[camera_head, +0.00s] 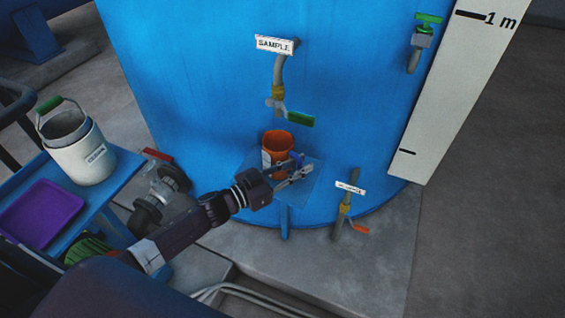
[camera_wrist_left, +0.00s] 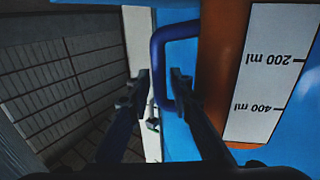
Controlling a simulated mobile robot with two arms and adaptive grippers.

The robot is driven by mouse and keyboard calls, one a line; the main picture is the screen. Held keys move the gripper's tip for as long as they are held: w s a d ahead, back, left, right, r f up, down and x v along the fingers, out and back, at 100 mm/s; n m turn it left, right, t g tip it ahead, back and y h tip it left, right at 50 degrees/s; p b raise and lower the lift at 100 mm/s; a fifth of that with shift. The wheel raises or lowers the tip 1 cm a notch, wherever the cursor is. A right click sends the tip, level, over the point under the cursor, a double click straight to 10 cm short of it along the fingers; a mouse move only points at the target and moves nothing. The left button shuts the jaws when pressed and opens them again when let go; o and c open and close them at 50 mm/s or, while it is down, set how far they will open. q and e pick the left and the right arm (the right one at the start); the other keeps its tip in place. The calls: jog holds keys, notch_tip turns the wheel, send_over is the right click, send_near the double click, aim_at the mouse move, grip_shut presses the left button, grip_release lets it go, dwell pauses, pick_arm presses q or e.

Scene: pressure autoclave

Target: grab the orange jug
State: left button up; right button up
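The orange jug (camera_head: 276,146) stands on a small blue shelf (camera_head: 312,178) on the side of the blue tank, under the sample tap. In the left wrist view the jug (camera_wrist_left: 222,60) is at the right with its white volume scale. Its blue handle (camera_wrist_left: 157,65) shows between the fingers of my left gripper (camera_wrist_left: 160,92). The fingers are apart; the right finger appears inside the handle loop, the left one outside it. In the head view my left gripper (camera_head: 294,175) is at the jug's right front. My right gripper is not in view.
The sample tap (camera_head: 279,98) with a green lever hangs above the jug. A lower tap (camera_head: 346,208) with an orange lever is right of the shelf. A blue cart at the left holds a white bucket (camera_head: 80,150) and a purple tray (camera_head: 40,212). A red-handled valve (camera_head: 157,154) is nearby.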

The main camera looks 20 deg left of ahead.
pick_arm(q)
grip_shut()
jog(key=shift+r, duration=0.1)
dwell(0.4)
